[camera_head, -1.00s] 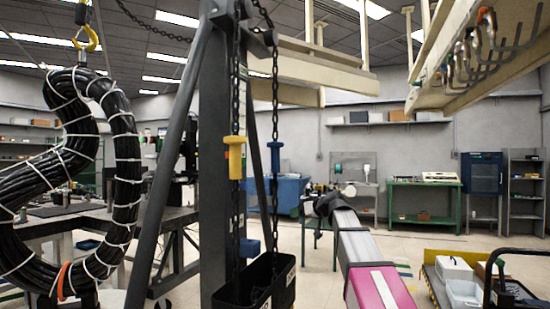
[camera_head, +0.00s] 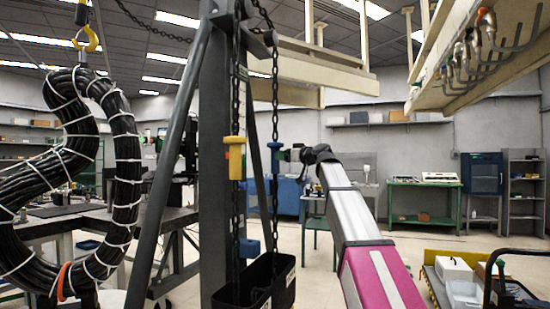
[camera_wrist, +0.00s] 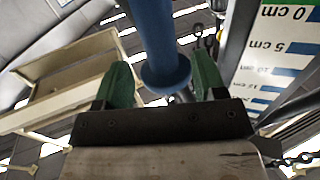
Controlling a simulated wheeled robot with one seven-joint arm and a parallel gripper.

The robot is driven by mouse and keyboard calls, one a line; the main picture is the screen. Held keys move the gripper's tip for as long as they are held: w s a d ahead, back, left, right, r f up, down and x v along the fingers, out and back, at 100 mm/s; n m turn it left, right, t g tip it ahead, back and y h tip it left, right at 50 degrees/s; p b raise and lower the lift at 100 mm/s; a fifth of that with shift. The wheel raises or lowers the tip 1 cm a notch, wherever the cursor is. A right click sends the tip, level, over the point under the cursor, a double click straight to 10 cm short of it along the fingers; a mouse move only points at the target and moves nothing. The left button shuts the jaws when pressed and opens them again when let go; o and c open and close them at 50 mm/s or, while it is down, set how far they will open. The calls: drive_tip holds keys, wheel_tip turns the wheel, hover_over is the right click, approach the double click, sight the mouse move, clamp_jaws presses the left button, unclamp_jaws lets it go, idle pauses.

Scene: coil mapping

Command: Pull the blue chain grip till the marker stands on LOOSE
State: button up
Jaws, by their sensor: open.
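The blue chain grip (camera_head: 275,161) hangs upright on a dark chain, right of the steel column. My gripper (camera_head: 288,153) is open at the grip's right side, level with its upper part. In the wrist view the blue grip (camera_wrist: 153,35) passes between the two green fingertips of my gripper (camera_wrist: 163,76), with its flared collar low between them. No clear squeeze on the grip shows. A scale board (camera_wrist: 275,60) marked in cm stands at the right in the wrist view. I cannot make out the marker or the word LOOSE.
A yellow grip (camera_head: 235,155) hangs on the neighbouring chain, close left of the blue one. A strapped black cable coil (camera_head: 125,150) hangs at the left. Cream beams (camera_head: 325,75) run overhead.

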drive_tip(key=x, duration=0.5)
drive_tip(key=shift+w+a, duration=0.2)
clamp_jaws()
wheel_tip(320, 180, down, 18)
drive_tip(key=shift+f, duration=0.2)
idle(0.4)
unclamp_jaws()
drive_tip(key=shift+s+d, duration=0.1)
drive_tip(key=v, duration=1)
drive_tip(key=shift+s+d, duration=0.15)
drive_tip(key=shift+s, duration=0.05)
